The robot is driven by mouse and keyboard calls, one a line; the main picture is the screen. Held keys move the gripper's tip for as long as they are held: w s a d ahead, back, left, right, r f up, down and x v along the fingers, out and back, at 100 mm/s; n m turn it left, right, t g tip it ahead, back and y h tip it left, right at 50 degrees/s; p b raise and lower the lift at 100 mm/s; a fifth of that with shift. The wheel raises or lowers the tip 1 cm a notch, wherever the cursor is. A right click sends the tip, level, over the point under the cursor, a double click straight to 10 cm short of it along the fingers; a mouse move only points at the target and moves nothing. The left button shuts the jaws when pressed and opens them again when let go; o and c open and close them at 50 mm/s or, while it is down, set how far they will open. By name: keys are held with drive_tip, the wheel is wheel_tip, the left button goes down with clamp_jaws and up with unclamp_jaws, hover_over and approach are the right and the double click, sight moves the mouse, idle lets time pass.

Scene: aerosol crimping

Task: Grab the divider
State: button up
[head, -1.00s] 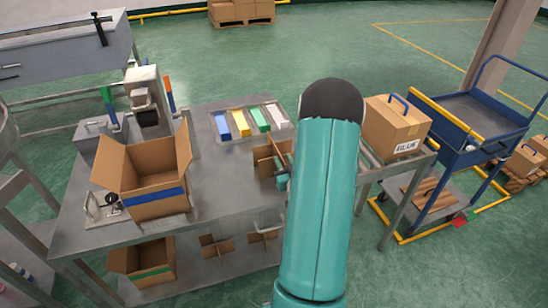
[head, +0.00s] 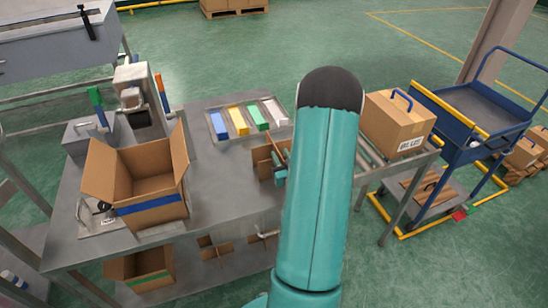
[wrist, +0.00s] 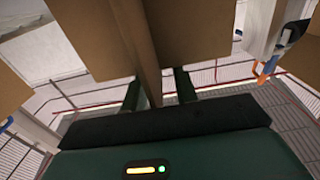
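The brown cardboard divider (head: 262,160) stands upright on the grey table, in front of the coloured strips, and my arm hides part of it. My gripper (head: 280,168) is at its right side in the head view, mostly hidden by my arm. In the wrist view, one divider panel (wrist: 146,40) runs down between the two dark fingers of my gripper (wrist: 158,88). The fingers are apart, with a visible gap on the panel's right side; contact on the left is unclear.
An open box with a blue stripe (head: 152,207) stands left on the table (head: 222,185). A tray of coloured strips (head: 212,128) lies behind the divider. A closed box (head: 392,118) sits right, beside a blue cart (head: 478,105). More dividers (head: 215,252) lie on the lower shelf.

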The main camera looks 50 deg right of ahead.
drive_tip(key=shift+s+a+r, duration=0.15)
drive_tip(key=shift+r, duration=0.05)
drive_tip(key=shift+w+f, duration=0.1)
drive_tip(key=shift+w, duration=0.1)
drive_tip(key=shift+s, duration=0.15)
drive_tip(key=c, duration=0.3)
clamp_jaws()
drive_tip(key=shift+r, duration=0.2)
